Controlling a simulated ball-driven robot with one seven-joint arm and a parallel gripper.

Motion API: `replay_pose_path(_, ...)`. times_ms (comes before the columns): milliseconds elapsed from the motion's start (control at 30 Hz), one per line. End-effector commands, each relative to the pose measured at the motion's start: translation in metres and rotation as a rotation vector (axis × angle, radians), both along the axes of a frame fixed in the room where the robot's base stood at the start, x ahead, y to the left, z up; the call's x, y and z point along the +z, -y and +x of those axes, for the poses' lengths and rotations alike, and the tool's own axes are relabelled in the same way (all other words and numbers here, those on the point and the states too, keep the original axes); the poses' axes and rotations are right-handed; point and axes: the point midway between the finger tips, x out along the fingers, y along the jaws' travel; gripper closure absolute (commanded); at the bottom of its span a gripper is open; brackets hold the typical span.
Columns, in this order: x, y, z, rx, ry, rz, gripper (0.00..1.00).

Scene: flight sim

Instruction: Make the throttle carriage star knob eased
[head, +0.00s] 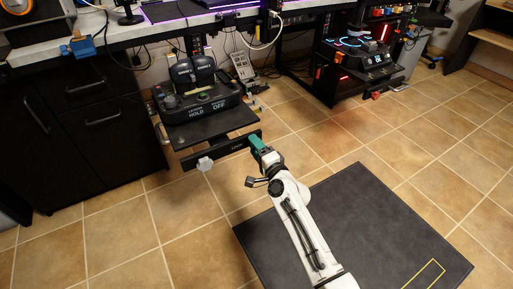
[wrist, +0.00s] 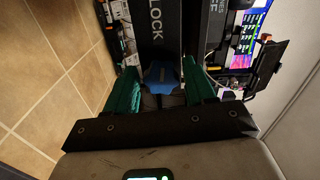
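The throttle unit (head: 200,100), marked HOLD and OFF, sits on a black carriage plate (head: 215,128) under the desk. A black bar (head: 222,150) runs below its front, with a pale star knob (head: 205,164) near the left end. My gripper (head: 257,142) has teal fingers and is at the bar's right end. In the wrist view a blue star knob (wrist: 161,78) lies ahead, between the two open fingers of my gripper (wrist: 160,86), below the LOCK lettering. The fingers seem apart from it. The blue knob is hidden in the head view.
Black drawers (head: 75,125) stand at the left. A lit console (head: 362,60) stands on a rack at the right, and pedals (head: 242,66) sit behind. The dark mat (head: 355,225) is under my arm. Tiled floor is open at left and right.

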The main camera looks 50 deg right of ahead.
Motion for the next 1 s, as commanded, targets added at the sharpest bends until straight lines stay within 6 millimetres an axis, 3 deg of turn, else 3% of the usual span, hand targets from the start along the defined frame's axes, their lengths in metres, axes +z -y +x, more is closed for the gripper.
replay_pose_path(133, 0.000, 0.001, 0.000, -0.001, 0.000, 0.000, 0.33)
replay_pose_path(467, 0.000, -0.001, -0.007, -0.002, -0.001, 0.000, 0.33)
replay_pose_path(1000, 0.000, -0.026, -0.090, 0.000, -0.001, -0.001, 0.33)
